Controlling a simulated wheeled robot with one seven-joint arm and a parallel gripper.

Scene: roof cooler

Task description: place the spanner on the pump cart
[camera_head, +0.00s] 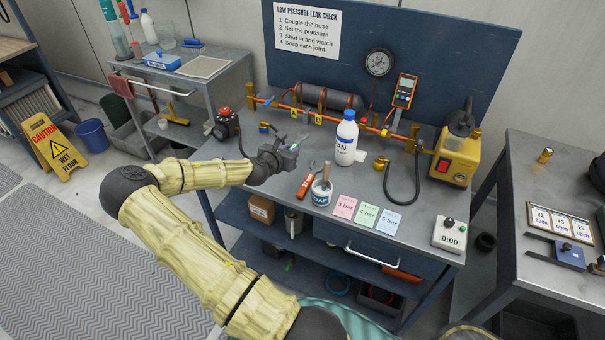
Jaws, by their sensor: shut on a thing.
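My gripper (288,153) is above the left part of the grey bench, left of the white bottle. It is shut on a slim grey metal thing, which looks like the spanner (301,138); the fingers hide most of it. An orange-handled wrench (306,185) lies on the bench beside the soap pot, apart from my gripper. A grey cart (235,75) with a front rail stands at the back left; it looks like the pump cart, but no label shows. A blue-and-white box and a pale mat lie on its top.
A red-topped device (225,124) is left of my gripper. A pipe rig runs behind. A wet-floor sign (55,146) stands at left.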

